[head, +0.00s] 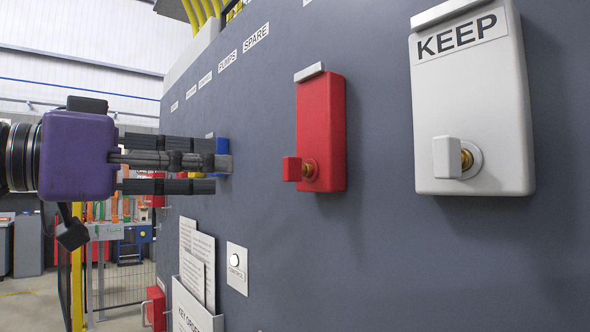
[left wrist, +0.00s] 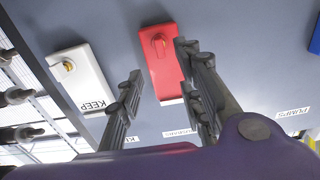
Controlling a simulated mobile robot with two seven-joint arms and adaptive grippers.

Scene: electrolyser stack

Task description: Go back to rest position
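My left gripper (head: 207,165) reaches in from the left in the head view, its dark fingers pointing toward the grey panel. In the left wrist view its fingers (left wrist: 165,92) stand apart with nothing between them, so it is open. A red lock box (head: 322,135) with a key in its front is on the panel to the right of the gripper; it also shows in the left wrist view (left wrist: 161,65). A blue box (head: 222,147) is partly hidden behind the fingers. My right gripper is in neither view.
A white box labelled KEEP (head: 471,112) with a key is at the right of the panel (head: 385,260). A yellow post (head: 77,270) and mesh fence stand at left.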

